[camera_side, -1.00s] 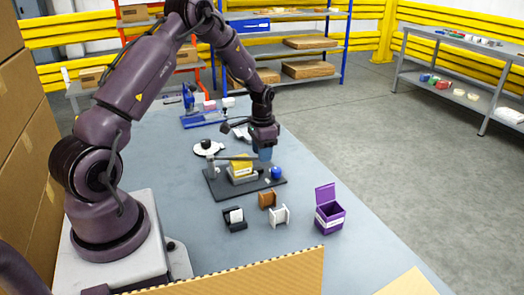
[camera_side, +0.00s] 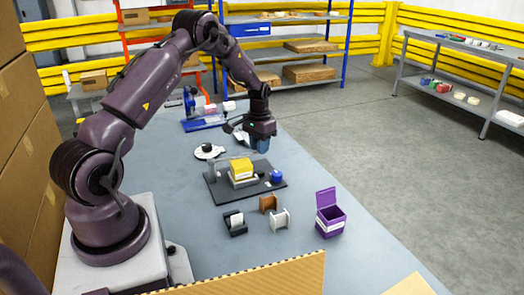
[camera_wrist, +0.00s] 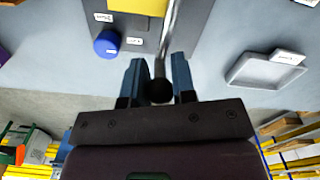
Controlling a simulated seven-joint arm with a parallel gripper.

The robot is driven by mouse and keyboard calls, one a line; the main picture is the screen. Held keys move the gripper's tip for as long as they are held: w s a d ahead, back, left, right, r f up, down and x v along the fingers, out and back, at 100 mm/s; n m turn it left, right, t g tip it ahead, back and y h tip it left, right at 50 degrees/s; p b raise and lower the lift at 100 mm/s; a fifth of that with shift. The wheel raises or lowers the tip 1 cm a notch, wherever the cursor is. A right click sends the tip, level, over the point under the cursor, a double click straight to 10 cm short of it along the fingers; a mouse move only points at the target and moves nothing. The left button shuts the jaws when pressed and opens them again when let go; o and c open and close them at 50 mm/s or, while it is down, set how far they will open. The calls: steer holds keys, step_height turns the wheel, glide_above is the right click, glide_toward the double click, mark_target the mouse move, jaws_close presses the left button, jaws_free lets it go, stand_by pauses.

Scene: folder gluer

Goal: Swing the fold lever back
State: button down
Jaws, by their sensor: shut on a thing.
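The fold lever (camera_wrist: 170,38) is a thin metal rod with a round black knob (camera_wrist: 160,91) at its end. In the wrist view my gripper (camera_wrist: 159,78) has its two blue fingers on either side of the rod beside the knob. In the side view my gripper (camera_side: 263,148) is at the back right of the dark base plate (camera_side: 222,193), and the lever is faint, running behind the yellow block (camera_side: 241,166). The block sits on a white piece on the plate. A blue round part (camera_side: 277,177) is at the plate's right; it also shows in the wrist view (camera_wrist: 107,42).
A purple open box (camera_side: 330,219), a white spool (camera_side: 279,217), a brown holder (camera_side: 268,202) and a black holder (camera_side: 235,228) stand in front. A white disc (camera_side: 208,152) and a blue device (camera_side: 203,122) lie behind. A grey tray (camera_wrist: 236,76) shows in the wrist view.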

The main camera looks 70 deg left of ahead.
steer(key=s+a+n, duration=0.3)
steer(key=a+n, duration=0.4)
steer(key=a, duration=0.2)
steer(key=shift+a+n, duration=0.2)
steer(key=shift+n, duration=0.1)
steer(key=shift+a, duration=0.1)
steer(key=c, duration=0.9)
jaws_free()
steer(key=shift+c, duration=0.2)
step_height(320, 180, up, 13)
